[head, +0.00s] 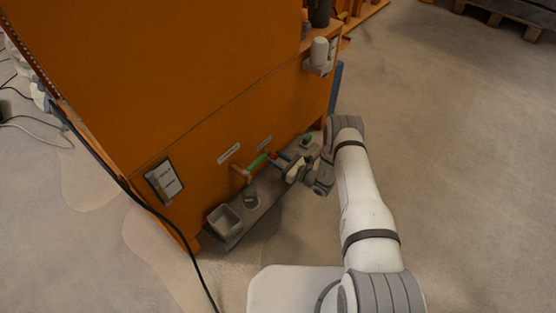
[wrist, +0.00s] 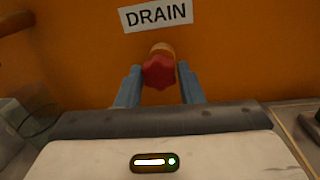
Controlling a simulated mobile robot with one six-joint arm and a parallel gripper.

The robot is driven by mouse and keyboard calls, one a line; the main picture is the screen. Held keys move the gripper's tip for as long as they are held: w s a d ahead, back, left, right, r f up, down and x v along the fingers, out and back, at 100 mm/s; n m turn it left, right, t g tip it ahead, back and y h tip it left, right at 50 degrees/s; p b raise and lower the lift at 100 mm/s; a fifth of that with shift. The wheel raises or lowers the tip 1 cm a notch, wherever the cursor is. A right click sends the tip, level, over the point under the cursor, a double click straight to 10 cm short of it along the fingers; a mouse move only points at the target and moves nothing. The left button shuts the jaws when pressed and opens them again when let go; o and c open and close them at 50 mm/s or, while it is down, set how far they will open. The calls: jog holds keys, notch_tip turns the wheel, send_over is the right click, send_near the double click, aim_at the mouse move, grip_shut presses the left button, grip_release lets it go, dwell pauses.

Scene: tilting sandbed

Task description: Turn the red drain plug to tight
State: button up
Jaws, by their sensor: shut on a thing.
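The red drain plug (wrist: 159,70) is a lobed knob on a brass-coloured fitting in the orange wall, under the DRAIN label (wrist: 155,15). My gripper (wrist: 159,84) has its two blue fingers on either side of the plug, shut on it. In the head view the plug (head: 273,155) is a tiny red spot low on the orange wall, with my gripper (head: 278,161) reaching it from the right. How far the plug is turned cannot be told.
Below is a grey shelf (head: 268,198) with a square grey container (head: 223,219) and a glass vessel (head: 251,198). A black cable hangs at the left.

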jog(key=shift+s+f, duration=0.1)
jog(key=m+b, duration=0.2)
jog(key=m, duration=0.1)
jog(key=shift+f, duration=0.15)
jog(key=m+b, duration=0.3)
jog(key=m, duration=0.4)
jog(key=shift+s+a+t, duration=0.1)
jog(key=shift+s+t, duration=0.05)
jog(key=shift+t, duration=0.25)
jog(key=m+b, duration=0.1)
jog(key=m, duration=0.4)
jog(key=shift+m+t, duration=0.4)
jog(key=shift+m+b, duration=0.4)
jog(key=shift+m, duration=2.4)
jog(key=o, duration=1)
jog(key=shift+r, duration=0.2)
jog(key=shift+c, duration=0.2)
jog(key=shift+t, duration=0.3)
